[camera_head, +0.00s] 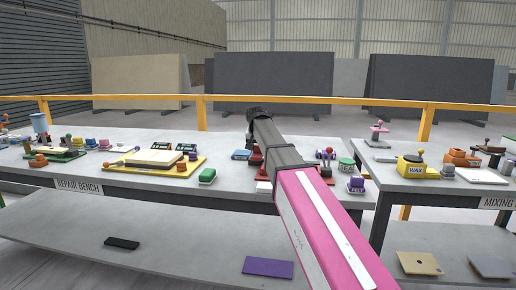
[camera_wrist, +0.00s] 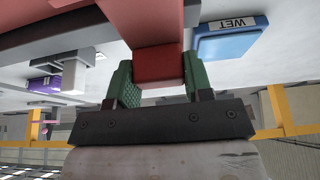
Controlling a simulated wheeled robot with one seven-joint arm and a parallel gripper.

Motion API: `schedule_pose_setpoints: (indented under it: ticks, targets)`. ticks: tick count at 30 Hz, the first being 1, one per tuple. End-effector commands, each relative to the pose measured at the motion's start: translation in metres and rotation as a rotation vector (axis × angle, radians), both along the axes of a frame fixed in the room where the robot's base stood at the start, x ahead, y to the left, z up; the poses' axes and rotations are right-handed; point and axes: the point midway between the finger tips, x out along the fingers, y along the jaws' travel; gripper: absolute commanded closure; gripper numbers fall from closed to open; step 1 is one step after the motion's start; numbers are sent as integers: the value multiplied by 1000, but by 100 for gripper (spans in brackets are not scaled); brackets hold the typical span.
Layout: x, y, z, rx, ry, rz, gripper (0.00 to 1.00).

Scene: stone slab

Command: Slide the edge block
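In the wrist view a red block (camera_wrist: 158,66) sits between the two green-padded fingers of my gripper (camera_wrist: 158,82). Both pads appear to press on its sides. The block joins or lies against a larger red piece (camera_wrist: 75,18) above it in the picture; I cannot tell whether they are one part. In the head view my pink and grey arm hides the gripper and the block. Only bits of red (camera_head: 325,170) show on the repair bench beside the arm.
A blue block marked WET (camera_wrist: 232,40) lies close beside the gripper. A purple block (camera_head: 356,185) and a green-topped round tub (camera_head: 346,165) stand right of the arm.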

Motion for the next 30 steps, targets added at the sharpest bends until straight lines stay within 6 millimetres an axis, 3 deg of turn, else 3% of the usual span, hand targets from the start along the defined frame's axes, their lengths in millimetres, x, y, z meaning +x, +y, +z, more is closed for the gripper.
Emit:
schedule_pose_setpoints:
  ticks: [5, 12, 16, 29, 30]
  targets:
    - [-3, -13, 0, 0, 1, -2, 96]
    - [-14, -64, 0, 0, 1, -4, 96]
    - [-17, -84, 0, 0, 1, -2, 96]
    - [-19, -93, 0, -1, 1, 0, 96]
    - [-19, -93, 0, -1, 1, 0, 44]
